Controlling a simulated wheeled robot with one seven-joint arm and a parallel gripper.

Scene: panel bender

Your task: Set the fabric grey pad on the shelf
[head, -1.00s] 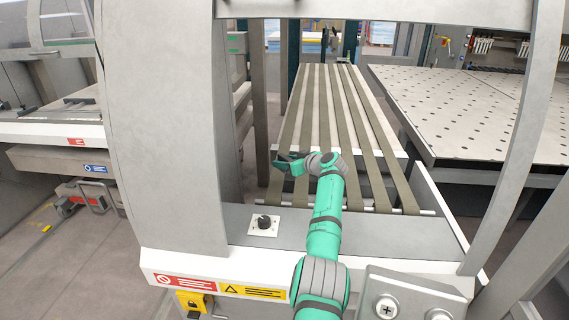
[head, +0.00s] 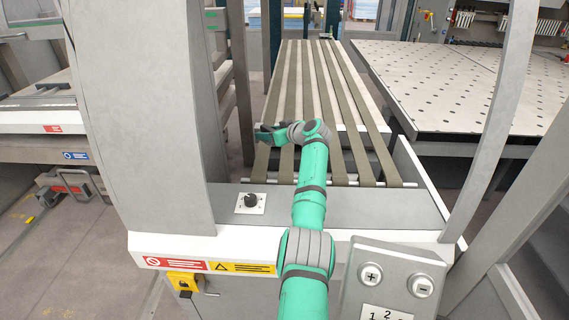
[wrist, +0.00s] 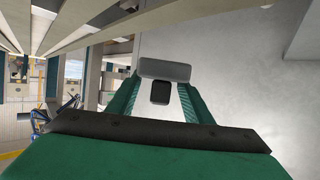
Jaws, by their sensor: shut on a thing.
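My gripper (wrist: 160,100) shows its two green fingers in the wrist view, shut on the grey pad (wrist: 165,70). The pad is a small grey block across the fingertips, with a dark part below it between the fingers. In the head view my gripper (head: 264,134) reaches left over the near end of the belt conveyor; the pad cannot be made out clearly there. I cannot tell for certain which surface is the shelf; a pale rack with level ledges (head: 243,95) stands left of the belts, partly hidden by a grey column.
The belt conveyor (head: 320,85) runs away behind the machine's front sill (head: 330,204). A wide grey column (head: 140,110) stands close on the left. A perforated table (head: 470,85) is at right, and a control box (head: 390,290) at the near right.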

